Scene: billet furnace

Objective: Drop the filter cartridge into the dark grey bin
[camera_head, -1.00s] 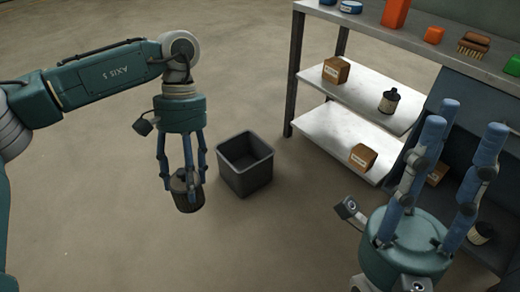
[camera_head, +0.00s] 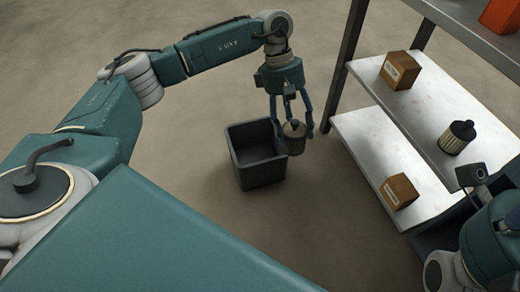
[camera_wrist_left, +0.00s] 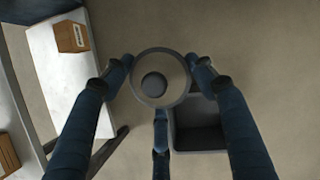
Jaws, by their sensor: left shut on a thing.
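My left gripper (camera_head: 291,125) is shut on the filter cartridge (camera_head: 295,137), which hangs roughly upright below its fingers. The left wrist view shows the cartridge's round end (camera_wrist_left: 153,87) between the blue fingers. The dark grey bin (camera_head: 262,175) stands open on the floor. In the head view the cartridge is at its right edge, overlapping the rim in the picture. In the left wrist view the bin (camera_wrist_left: 200,110) is below and right of the cartridge, partly behind it. My right gripper's body (camera_head: 495,238) is at the lower right; its fingers are not clearly visible.
A shelf rack (camera_head: 350,60) stands right of the left gripper, its post close by. It carries cardboard boxes (camera_head: 398,70) (camera_head: 398,191) and another cartridge (camera_head: 457,137). An orange item (camera_head: 500,15) sits on top. The floor left of the bin is clear.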

